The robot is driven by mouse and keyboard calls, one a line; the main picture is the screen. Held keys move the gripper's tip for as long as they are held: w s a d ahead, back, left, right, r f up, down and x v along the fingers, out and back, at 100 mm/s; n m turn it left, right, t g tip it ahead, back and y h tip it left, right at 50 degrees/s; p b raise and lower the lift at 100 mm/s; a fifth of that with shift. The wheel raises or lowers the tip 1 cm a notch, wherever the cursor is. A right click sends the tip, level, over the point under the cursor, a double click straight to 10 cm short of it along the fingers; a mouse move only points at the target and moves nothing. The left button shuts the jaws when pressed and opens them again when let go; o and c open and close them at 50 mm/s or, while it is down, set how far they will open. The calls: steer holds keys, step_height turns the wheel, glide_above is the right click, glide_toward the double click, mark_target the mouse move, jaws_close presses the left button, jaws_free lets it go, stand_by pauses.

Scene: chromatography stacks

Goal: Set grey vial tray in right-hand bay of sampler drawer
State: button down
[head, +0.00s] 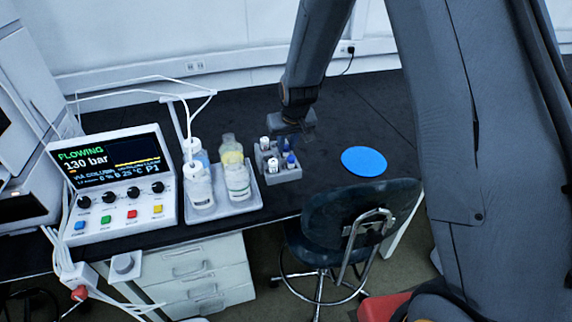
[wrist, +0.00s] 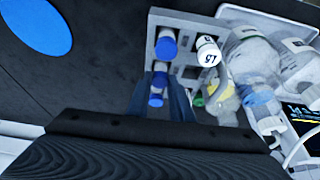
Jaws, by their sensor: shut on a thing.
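The grey vial tray (head: 287,176) is at the bench's middle, just right of the bottle tray. It holds several vials with blue or white caps. In the wrist view, the grey vial tray (wrist: 187,20) lies ahead of my fingers, with a white-capped vial (wrist: 207,50) and a blue-capped vial (wrist: 166,46) in it. I cannot tell whether the tray touches the bench. I cannot make out the sampler drawer or its right-hand bay for certain.
A bottle tray (head: 228,208) with several bottles stands close left of the vial tray. Farther left are a control box (head: 117,185) with a screen, and white instruments (head: 25,110) with loose tubing. A blue disc (head: 364,161) lies right. A chair (head: 355,212) stands in front.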

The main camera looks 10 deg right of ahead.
mark_target(287, 155)
step_height(287, 155, down, 6)
steer(key=shift+r, duration=0.2)
steer(key=shift+f+b, duration=0.9)
steer(key=shift+f, duration=1.1)
steer(key=shift+f, duration=0.2)
steer(key=c, duration=1.6)
jaws_free()
